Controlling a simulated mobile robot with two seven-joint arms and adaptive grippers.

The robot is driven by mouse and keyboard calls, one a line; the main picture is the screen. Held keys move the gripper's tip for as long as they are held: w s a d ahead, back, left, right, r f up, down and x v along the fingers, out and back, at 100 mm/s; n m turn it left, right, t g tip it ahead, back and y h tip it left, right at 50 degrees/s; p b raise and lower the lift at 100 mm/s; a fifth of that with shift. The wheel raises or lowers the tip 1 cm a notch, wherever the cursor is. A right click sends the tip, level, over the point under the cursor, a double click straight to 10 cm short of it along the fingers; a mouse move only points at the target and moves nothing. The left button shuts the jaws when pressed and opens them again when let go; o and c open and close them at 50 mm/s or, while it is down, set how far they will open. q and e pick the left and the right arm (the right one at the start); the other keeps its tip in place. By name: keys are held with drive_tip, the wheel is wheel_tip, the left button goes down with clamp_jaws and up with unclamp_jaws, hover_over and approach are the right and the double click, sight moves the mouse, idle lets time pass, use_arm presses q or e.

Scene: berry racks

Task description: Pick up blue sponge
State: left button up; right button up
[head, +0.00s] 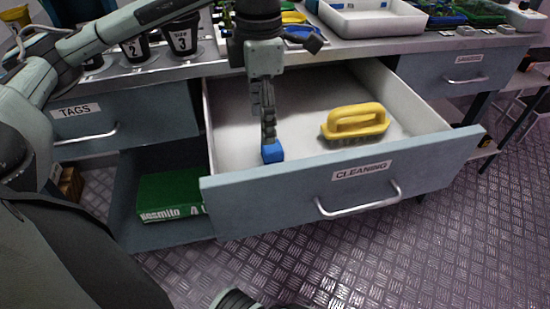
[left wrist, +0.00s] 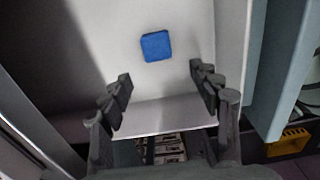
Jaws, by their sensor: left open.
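The blue sponge (head: 273,152) lies in the open drawer labelled CLEANING (head: 230,141), near its front left. My left gripper (head: 268,137) reaches down into the drawer from above, over the sponge in the head view. In the left wrist view, the sponge (left wrist: 156,46) lies flat on the white drawer floor. There my left gripper (left wrist: 162,90) is open, its two fingers spread wide and empty, and the sponge shows beyond the fingertips, apart from them.
A yellow-handled brush (head: 356,120) lies in the drawer, right of the sponge. The drawer front (head: 330,190) and side walls surround the gripper. The counter (head: 350,48) above holds dark cups (head: 181,38) and a white tray (head: 372,22). A green box (head: 168,196) sits on the shelf below.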

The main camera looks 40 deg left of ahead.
sight(263, 148)
use_arm(q)
drive_tip(key=shift+s+d+f, duration=0.1)
drive_tip(key=shift+f, duration=0.3)
drive_tip(key=f, duration=0.7)
drive_tip(key=shift+a, duration=0.2)
drive_tip(key=shift+c, duration=0.5)
drive_tip(key=c, duration=0.8)
drive_tip(key=shift+r, duration=0.15)
wheel_tip(263, 148, up, 10)
drive_tip(key=shift+f, duration=0.1)
drive_tip(key=shift+o, duration=0.4)
